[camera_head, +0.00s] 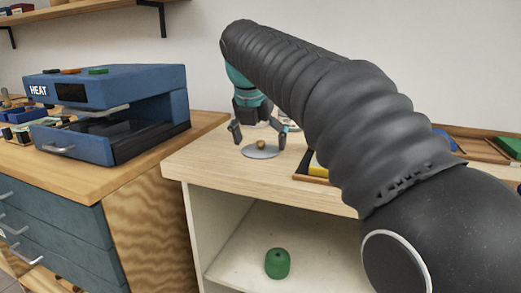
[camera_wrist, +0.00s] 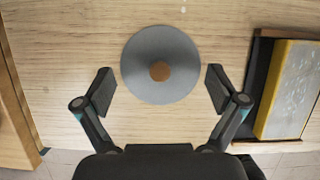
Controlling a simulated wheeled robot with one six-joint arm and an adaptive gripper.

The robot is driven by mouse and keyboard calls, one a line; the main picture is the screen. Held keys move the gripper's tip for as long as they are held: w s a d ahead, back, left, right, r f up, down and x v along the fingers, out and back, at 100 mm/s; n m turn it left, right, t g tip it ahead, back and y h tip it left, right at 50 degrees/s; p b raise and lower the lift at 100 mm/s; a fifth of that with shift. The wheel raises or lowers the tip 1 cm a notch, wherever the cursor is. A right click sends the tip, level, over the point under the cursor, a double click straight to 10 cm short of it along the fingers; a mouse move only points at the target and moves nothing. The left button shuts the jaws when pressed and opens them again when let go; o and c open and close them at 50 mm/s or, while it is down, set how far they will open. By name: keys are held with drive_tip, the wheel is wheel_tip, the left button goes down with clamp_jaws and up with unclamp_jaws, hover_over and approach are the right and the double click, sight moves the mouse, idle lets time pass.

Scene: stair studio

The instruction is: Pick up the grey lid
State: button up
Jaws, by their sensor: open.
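The grey lid (camera_head: 262,152) is a flat round disc with a small brown knob in its middle. It lies on the light wooden top of a white cabinet. In the wrist view the lid (camera_wrist: 150,82) is at the upper middle, with its knob facing up. My gripper (camera_head: 259,138) is open and points down over the lid. In the wrist view the fingers of my gripper (camera_wrist: 160,91) are on the left and right of the lid's near part, apart from it.
A dark tray with a yellow-edged block (camera_wrist: 292,90) is right of the lid. A blue heat press (camera_head: 105,110) stands on the left cabinet. A green object (camera_head: 277,263) sits on the shelf below. Bare wood (camera_head: 210,160) lies left of the lid.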

drive_tip(key=c, duration=1.5)
drive_tip(key=shift+f, duration=0.1)
clamp_jaws()
